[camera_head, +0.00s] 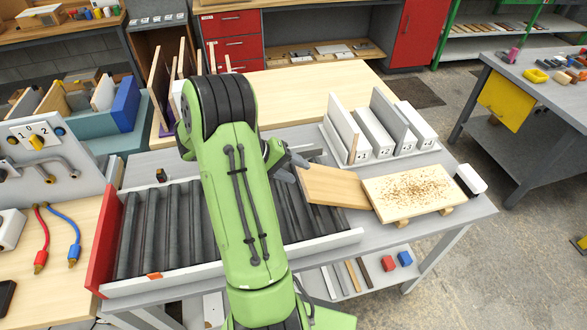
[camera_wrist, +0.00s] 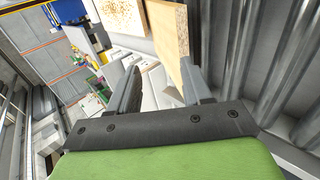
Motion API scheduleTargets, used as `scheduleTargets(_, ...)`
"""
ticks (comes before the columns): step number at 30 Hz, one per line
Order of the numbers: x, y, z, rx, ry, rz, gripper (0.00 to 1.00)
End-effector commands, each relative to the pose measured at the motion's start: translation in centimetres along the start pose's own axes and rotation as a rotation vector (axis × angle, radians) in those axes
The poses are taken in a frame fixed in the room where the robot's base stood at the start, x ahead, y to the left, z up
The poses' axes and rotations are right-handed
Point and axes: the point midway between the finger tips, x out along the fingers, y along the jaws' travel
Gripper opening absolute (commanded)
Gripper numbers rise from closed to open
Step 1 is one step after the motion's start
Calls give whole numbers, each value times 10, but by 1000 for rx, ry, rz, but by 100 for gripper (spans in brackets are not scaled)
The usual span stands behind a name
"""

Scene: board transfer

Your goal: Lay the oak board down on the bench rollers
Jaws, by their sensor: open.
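The oak board (camera_head: 335,187), a plain light-brown plank, is at the right end of the bench rollers (camera_head: 165,225), just left of a speckled board. In the wrist view the oak board (camera_wrist: 168,35) shows its face and long edge, close to the right finger. I cannot tell whether it touches that finger or how it is supported. My gripper (camera_head: 298,166) is at the board's upper left corner. In the wrist view my gripper (camera_wrist: 158,82) has its fingers apart. My green arm hides the middle of the rollers, which also show in the wrist view (camera_wrist: 285,60).
The speckled board (camera_head: 415,190) sits on wooden blocks at the bench's right, with a white block (camera_head: 470,180) beside it. A white numbered rack (camera_head: 380,138) with upright panels stands behind. A red end plate (camera_head: 112,238) closes the rollers' left end. The left rollers are clear.

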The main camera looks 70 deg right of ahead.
Motion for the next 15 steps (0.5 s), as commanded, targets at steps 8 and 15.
scheduleTargets(8,-2,0,0,0,1,1,49)
scheduleTargets(15,-30,-9,0,-1,1,1,49)
